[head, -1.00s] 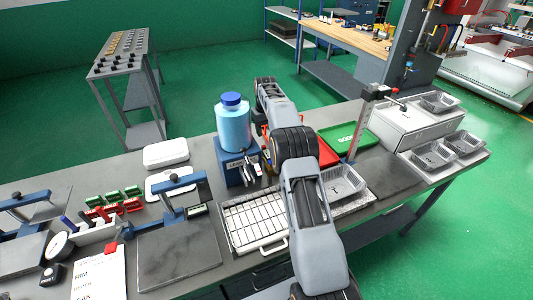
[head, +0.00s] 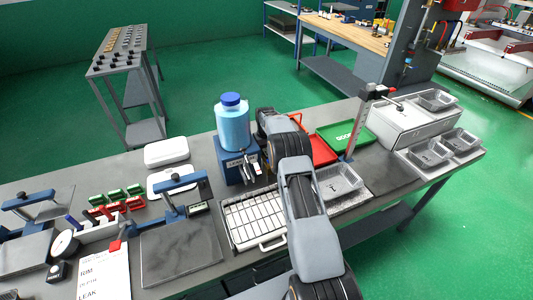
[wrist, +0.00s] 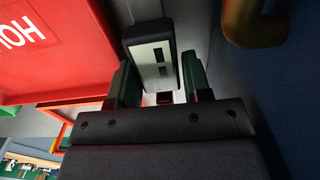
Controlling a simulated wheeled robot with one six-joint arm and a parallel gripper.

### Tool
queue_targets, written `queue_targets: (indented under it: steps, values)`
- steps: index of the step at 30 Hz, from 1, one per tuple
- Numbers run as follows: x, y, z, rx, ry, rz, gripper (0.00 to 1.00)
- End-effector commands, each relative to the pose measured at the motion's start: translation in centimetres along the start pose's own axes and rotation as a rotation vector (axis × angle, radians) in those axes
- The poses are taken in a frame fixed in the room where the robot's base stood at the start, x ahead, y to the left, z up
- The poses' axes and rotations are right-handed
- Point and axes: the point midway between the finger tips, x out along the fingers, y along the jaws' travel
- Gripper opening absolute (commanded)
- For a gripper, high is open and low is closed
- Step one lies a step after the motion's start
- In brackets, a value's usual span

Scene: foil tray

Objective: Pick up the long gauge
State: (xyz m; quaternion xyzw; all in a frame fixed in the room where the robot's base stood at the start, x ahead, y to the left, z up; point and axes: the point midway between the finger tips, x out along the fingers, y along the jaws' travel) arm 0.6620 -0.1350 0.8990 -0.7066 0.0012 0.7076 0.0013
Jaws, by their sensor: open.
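In the wrist view my gripper (wrist: 157,64) is open, with one dark green finger on each side of a black block with a pale face and dark marks (wrist: 153,54). This looks like a gauge, but I cannot tell whether it is the long one. My gripper is hidden there behind my arm.
A blue-capped bottle (head: 232,125) stands on the blue stand. A red tray (head: 318,151) lies right of my arm, and also fills the wrist view's upper left (wrist: 55,50). A green tray (head: 345,134) and foil tray (head: 338,181) are nearby. A brass-coloured hook (wrist: 255,25) shows at upper right.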

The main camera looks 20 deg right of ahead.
Motion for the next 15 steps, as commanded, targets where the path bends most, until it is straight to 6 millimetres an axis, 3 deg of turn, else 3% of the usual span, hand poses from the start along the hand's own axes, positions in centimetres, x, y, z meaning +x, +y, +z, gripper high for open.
queue_targets:
  steps: [11, 15]
  values:
    - [1.01, 0.01, -0.01, 0.0, 0.001, 0.0, 0.45]
    - [0.99, 0.02, -0.01, 0.0, 0.001, 0.0, 0.32]
